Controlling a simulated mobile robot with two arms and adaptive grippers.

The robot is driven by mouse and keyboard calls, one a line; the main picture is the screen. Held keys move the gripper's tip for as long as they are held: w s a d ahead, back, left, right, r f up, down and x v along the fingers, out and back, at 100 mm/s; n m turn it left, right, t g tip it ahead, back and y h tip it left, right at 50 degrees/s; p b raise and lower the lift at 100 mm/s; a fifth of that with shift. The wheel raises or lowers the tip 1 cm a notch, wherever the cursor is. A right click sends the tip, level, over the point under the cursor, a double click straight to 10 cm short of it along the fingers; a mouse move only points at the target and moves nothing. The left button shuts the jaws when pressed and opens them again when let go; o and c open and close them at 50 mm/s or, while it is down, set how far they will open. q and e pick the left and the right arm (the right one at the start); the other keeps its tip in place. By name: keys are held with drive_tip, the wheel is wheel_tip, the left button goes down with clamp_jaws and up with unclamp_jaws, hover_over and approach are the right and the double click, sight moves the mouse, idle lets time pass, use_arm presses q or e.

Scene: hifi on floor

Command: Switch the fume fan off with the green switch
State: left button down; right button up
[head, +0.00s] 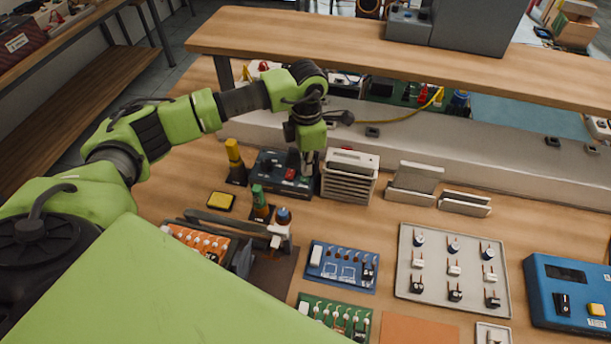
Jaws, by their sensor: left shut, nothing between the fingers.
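My left gripper (307,172) is shut and empty, pointing down over the right part of a dark switch box (268,163). Its tip is at or just above the box top; I cannot tell whether it touches. A red button or switch (290,174) shows on the box just left of the gripper. A small bit of green (304,182) shows right by the fingertips; most of it is hidden by them. The box-shaped white slatted unit (348,178), likely the fume fan, stands just right of the switch box. My right gripper is not in view.
A raised wooden shelf (400,55) runs behind. Circuit boards (342,266), a tray of parts (455,299) and a blue box (570,290) lie in front and right.

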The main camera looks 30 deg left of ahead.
use_arm(q)
drive_tip(key=shift+r+p, duration=0.5)
drive_tip(key=shift+r, duration=0.2)
drive_tip(key=shift+r+p, duration=1.4)
drive_tip(key=shift+r, duration=1.35)
